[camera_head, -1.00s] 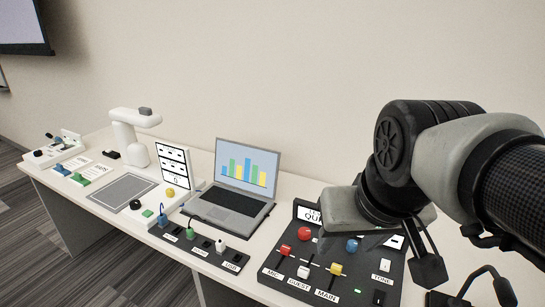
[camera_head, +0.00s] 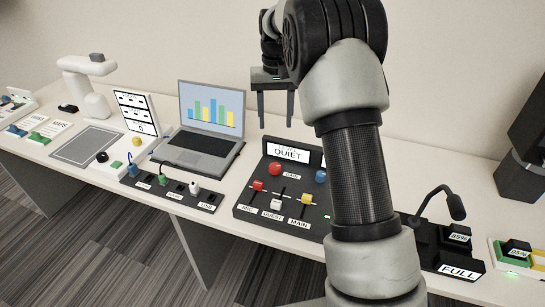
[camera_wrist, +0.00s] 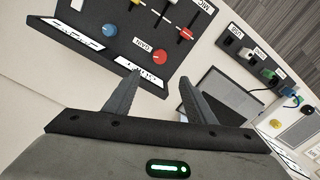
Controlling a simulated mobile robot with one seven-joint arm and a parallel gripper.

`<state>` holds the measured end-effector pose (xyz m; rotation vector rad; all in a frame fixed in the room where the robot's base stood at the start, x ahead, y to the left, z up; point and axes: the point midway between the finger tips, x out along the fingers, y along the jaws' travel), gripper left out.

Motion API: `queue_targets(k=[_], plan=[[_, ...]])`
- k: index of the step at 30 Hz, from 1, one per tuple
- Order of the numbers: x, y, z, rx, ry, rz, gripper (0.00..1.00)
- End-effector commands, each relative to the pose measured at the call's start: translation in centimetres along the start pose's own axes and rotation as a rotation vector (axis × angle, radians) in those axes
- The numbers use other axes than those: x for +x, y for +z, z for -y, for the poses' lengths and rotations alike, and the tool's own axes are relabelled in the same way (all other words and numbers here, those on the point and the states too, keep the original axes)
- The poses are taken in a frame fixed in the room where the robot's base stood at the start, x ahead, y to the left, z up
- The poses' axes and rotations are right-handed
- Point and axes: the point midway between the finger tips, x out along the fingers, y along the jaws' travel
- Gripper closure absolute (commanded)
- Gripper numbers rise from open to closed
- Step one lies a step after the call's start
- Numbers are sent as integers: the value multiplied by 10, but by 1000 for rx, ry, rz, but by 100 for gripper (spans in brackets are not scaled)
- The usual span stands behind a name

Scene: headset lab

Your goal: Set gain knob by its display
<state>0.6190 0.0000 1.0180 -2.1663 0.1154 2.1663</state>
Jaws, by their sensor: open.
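The gain knob is a red round knob (camera_head: 275,169) on the dark mixer panel (camera_head: 243,212), beside a "GAIN" label. In the wrist view the red knob (camera_wrist: 160,57) shows just beyond my fingertips. The display (camera_head: 288,152) behind the knob reads "QUIET". It appears upside down in the wrist view (camera_wrist: 138,74). My gripper (camera_head: 276,122) is open and empty, fingers pointing down, above and behind the display in the head view. Its two fingers (camera_wrist: 160,78) are apart, touching neither knob nor display. My arm covers the panel's right part in the head view.
A blue knob (camera_head: 320,176) sits right of the gain knob. Red, white and yellow sliders (camera_head: 304,200) stand in front. An open laptop (camera_head: 207,125) is to the left. A microphone (camera_head: 455,206) and button boxes stand right. The air over the panel's left part is clear.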

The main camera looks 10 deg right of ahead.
Motion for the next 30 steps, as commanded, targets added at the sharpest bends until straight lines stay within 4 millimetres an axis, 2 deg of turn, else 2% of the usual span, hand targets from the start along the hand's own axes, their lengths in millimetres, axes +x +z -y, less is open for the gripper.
queue_targets(k=[5, 21, 25, 30], plan=[[21, 0, 0, 1, 1, 5, 50], [135, 0, 0, 0, 1, 3, 50], [156, 0, 0, 0, 1, 4, 50], [170, 0, 0, 0, 1, 2, 50]])
